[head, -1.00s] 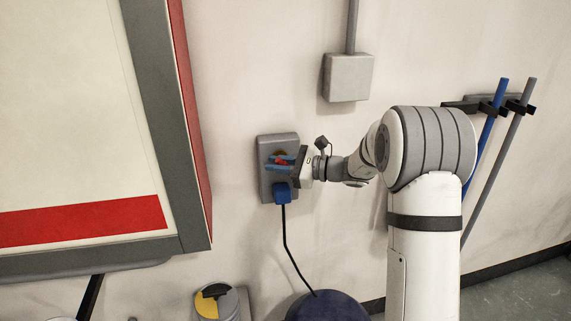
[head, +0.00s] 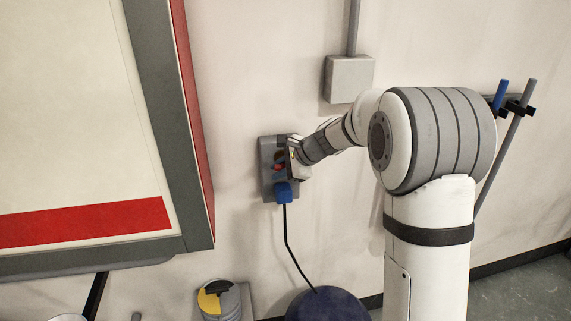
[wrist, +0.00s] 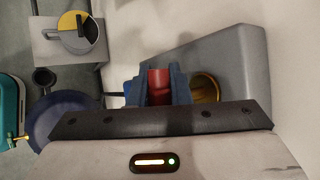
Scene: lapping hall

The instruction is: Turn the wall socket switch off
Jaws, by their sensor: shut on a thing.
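The grey wall socket (head: 267,183) is fixed to the wall in the middle of the head view. Its grey housing also fills the right of the wrist view (wrist: 240,65). A red switch handle (wrist: 158,85) stands out from its front. My gripper (wrist: 159,86) is at the socket with its dark blue fingers on either side of the red handle, shut on it. In the head view my gripper partly covers the handle. A brass-coloured ring (wrist: 206,88) shows behind the fingers. A blue plug (head: 283,192) with a black cable sits at the socket's lower end.
A large red-and-grey framed panel (head: 170,150) stands to the left. A grey box with a conduit (head: 348,79) is on the wall above. A dark blue round object (head: 327,306) and a yellow-and-grey round item (head: 218,300) are below. Poles (head: 505,145) hang at right.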

